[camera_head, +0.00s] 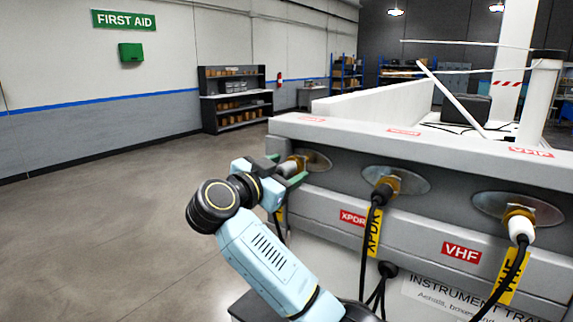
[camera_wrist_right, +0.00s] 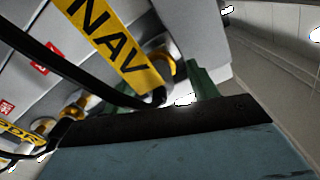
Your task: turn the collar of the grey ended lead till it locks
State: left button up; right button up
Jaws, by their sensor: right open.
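The lead with the yellow NAV tag (camera_wrist_right: 115,40) ends at the leftmost connector, whose greyish end (camera_head: 288,167) is partly hidden by my gripper. Its brass collar (camera_wrist_right: 166,64) shows beyond the tag in the right wrist view and sits against the panel. My right gripper (camera_head: 287,172) is open, with its green fingers on either side of this connector. Whether a finger touches the collar cannot be told. The lead hangs below the gripper in the head view. My left gripper is not in view.
A black-ended XPDR lead (camera_head: 381,192) and a white-ended VHF lead (camera_head: 520,229) sit in brass collars to the right along the grey panel (camera_head: 340,190). Their cables hang in front. Open floor (camera_head: 110,210) lies to the left, with shelves (camera_head: 235,98) far behind.

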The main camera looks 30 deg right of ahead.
jog(key=shift+w+d, duration=0.15)
jog(key=shift+d, duration=0.25)
jog(key=shift+c, duration=0.3)
jog(key=c, duration=1)
jog(key=shift+o, duration=0.2)
jog(key=shift+m, duration=0.3)
jog(key=m, duration=0.5)
jog(key=shift+f, duration=0.15)
jog(key=shift+m+b, duration=0.75)
jog(key=shift+m, duration=2.05)
